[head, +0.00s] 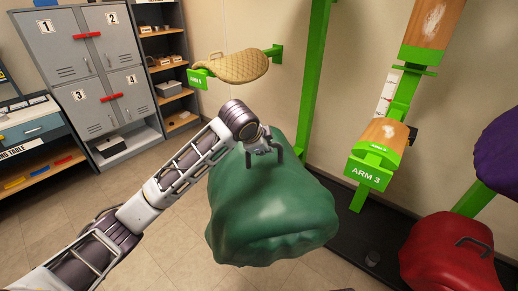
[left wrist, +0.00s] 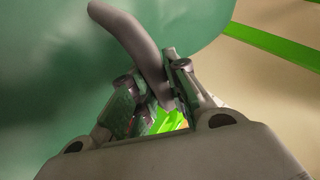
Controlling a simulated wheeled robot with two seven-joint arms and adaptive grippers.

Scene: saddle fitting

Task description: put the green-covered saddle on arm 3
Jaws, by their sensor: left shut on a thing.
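The green-covered saddle (head: 270,208) hangs in the air in the middle of the head view, left of arm 3. My left gripper (head: 265,152) is above it and shut on the dark handle on its top. In the left wrist view the two fingers (left wrist: 155,95) close around the dark curved handle (left wrist: 128,30), with the green cover (left wrist: 50,60) behind. Arm 3 (head: 375,155) is a green bracket with a wooden top and an "ARM 3" label; its top is bare. My right gripper is not in view.
A red-covered saddle (head: 447,255) is at lower right and a purple-covered one (head: 500,150) at the right edge. A quilted tan pad (head: 235,66) lies on another arm at the back. Grey lockers (head: 85,80) stand at left. A wooden-topped arm (head: 432,28) is above arm 3.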

